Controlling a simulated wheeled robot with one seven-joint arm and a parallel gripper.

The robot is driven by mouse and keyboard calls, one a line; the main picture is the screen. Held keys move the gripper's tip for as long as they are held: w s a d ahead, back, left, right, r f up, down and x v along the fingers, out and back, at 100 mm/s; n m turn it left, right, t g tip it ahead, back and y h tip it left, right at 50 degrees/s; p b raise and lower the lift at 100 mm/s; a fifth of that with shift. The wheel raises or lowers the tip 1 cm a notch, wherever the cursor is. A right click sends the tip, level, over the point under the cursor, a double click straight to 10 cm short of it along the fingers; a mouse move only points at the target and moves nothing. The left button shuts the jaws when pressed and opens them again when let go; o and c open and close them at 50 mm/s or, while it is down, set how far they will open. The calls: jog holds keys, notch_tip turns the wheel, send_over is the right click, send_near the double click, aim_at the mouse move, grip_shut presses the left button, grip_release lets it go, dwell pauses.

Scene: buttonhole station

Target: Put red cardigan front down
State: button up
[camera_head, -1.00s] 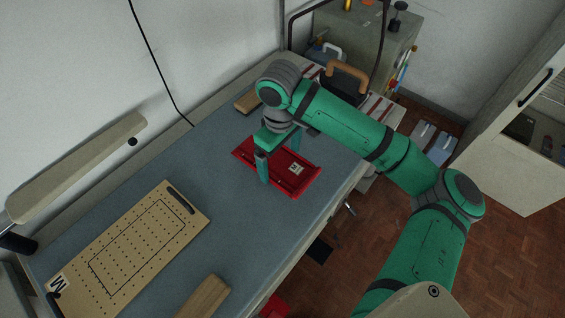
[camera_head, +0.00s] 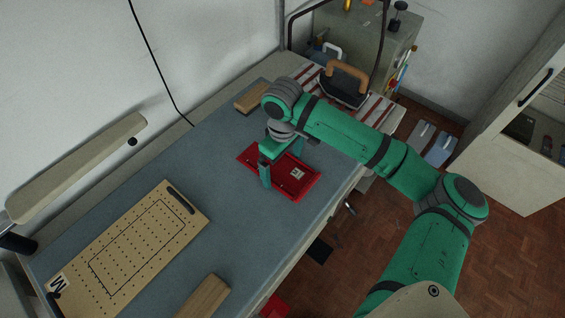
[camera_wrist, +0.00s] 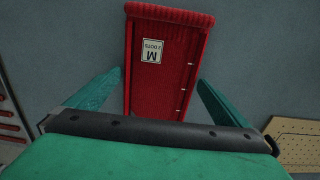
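The red cardigan front (camera_head: 311,184) is a flat, red rectangle with a white label. It lies low over the blue-grey tabletop. In the wrist view the red cardigan front (camera_wrist: 174,75) runs away from me between my fingers, with a ribbed far edge and an "M" label near its left side. My gripper (camera_head: 283,170) reaches down over it, one finger along each long side. In the wrist view my gripper (camera_wrist: 160,76) has its fingertips at the two edges, spaced about its width. Whether its underside touches the table is hidden.
A perforated tan board (camera_head: 140,252) marked M lies at the left on the tabletop (camera_head: 230,235). Wooden blocks (camera_head: 203,297) (camera_head: 252,97) lie at the front and back. An iron-like tool with a tan handle (camera_head: 347,75) stands on a striped area to the right.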

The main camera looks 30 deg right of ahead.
aim_at(283, 170)
jog(key=shift+r, duration=0.15)
notch_tip(283, 170, up, 12)
dwell(0.6)
dwell(0.5)
